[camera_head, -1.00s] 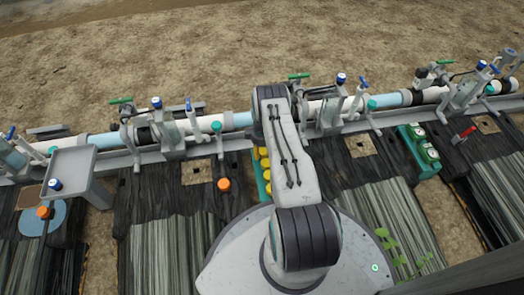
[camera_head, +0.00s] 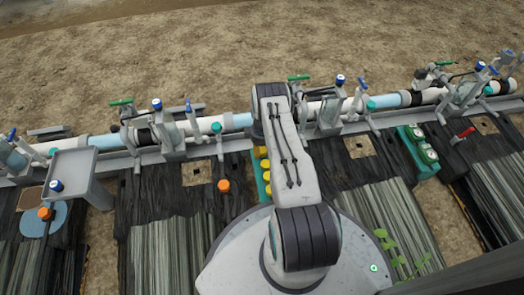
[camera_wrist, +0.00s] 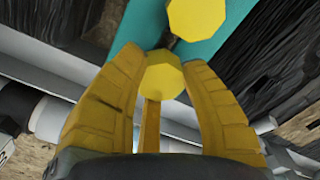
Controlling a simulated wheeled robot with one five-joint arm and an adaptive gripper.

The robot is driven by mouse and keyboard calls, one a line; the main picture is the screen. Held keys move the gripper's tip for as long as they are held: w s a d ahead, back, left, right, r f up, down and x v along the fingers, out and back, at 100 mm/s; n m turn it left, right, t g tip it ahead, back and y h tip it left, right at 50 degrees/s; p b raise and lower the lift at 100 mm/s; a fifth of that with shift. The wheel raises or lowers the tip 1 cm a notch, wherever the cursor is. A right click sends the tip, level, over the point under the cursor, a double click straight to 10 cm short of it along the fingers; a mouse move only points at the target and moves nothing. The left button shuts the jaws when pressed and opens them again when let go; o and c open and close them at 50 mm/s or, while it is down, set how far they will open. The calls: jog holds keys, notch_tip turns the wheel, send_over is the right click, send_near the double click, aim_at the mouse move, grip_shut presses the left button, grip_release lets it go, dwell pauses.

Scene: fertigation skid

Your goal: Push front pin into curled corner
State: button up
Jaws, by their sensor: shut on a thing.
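My gripper (camera_wrist: 160,85) is shut on a yellow pin (camera_wrist: 164,76), whose faceted head sits between the two yellow fingers in the wrist view. The pin is over or at the teal holder (camera_wrist: 130,30); I cannot tell if it is clear of it. A second yellow pin (camera_wrist: 196,16) stands just beyond. In the head view my arm hides the gripper, and several yellow heads (camera_head: 261,153) show on the teal holder (camera_head: 257,172) left of the arm. Dark ground sheets (camera_head: 165,195) lie at the front; I cannot pick out a curled corner.
Orange-topped pins (camera_head: 224,186) stand at left. A long pipe run (camera_head: 105,141) with valves crosses behind. A grey stand (camera_head: 72,162) is at far left. A teal tray with green-and-white pots (camera_head: 424,152) and a red-handled tool (camera_head: 463,135) are at right.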

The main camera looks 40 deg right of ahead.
jog(key=shift+r+p, duration=1.3)
jog(key=shift+r, duration=1.15)
